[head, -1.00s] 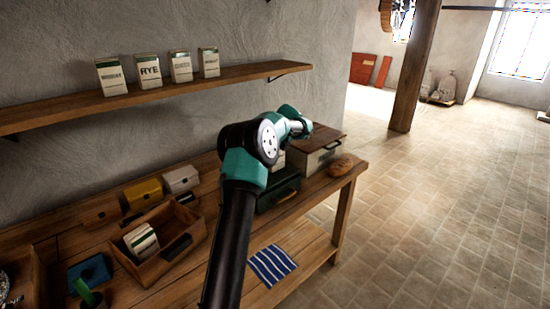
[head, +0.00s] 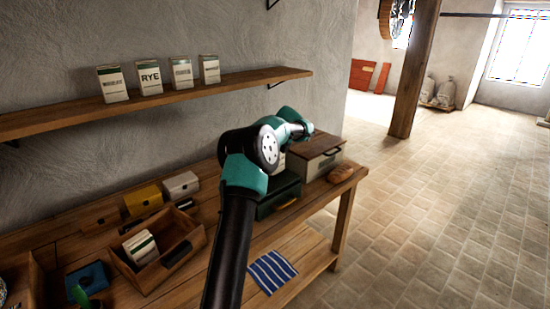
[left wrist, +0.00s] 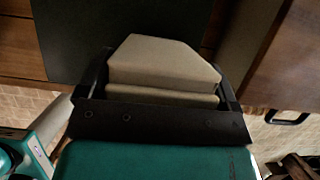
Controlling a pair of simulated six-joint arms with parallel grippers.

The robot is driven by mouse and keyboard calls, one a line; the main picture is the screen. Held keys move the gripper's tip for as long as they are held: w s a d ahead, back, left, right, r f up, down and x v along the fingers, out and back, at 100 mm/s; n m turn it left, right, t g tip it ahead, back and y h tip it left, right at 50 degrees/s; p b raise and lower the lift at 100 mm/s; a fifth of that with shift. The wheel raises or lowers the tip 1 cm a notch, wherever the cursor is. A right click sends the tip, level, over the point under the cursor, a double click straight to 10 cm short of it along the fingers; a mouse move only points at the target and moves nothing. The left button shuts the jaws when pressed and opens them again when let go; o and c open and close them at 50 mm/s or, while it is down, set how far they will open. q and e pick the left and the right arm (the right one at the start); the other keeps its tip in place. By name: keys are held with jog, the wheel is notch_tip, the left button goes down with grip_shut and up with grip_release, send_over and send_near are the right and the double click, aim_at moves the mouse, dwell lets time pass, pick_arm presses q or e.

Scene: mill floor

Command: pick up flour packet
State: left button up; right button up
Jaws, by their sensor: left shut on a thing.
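My left arm rises through the middle of the head view, and its own joints hide its gripper there. In the left wrist view my left gripper (left wrist: 160,95) is shut on a pale beige flour packet (left wrist: 165,60), held between the two dark fingers. Only its plain end faces that camera, so no label shows. A pale sliver beside the wrist in the head view may be this packet. Several labelled white packets stand on the wall shelf, one marked RYE (head: 149,77). My right gripper is out of view.
A dark green box (head: 270,205) and a lidded box with a dark handle (head: 322,163) stand near my left wrist. A striped cloth (head: 272,271) lies on the lower shelf. Floor at right is open.

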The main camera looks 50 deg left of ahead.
pick_arm(q)
jog(key=shift+s+d+r, duration=0.15)
jog(key=shift+r, duration=0.35)
jog(key=shift+s+d+r, duration=0.1)
jog(key=shift+d+r, duration=0.05)
jog(key=shift+r, duration=0.35)
jog(key=s+d+r, duration=0.1)
jog(key=s+d, duration=0.9)
jog(key=d, duration=0.1)
jog(key=shift+d, duration=0.2)
jog(key=shift+s+r, duration=0.1)
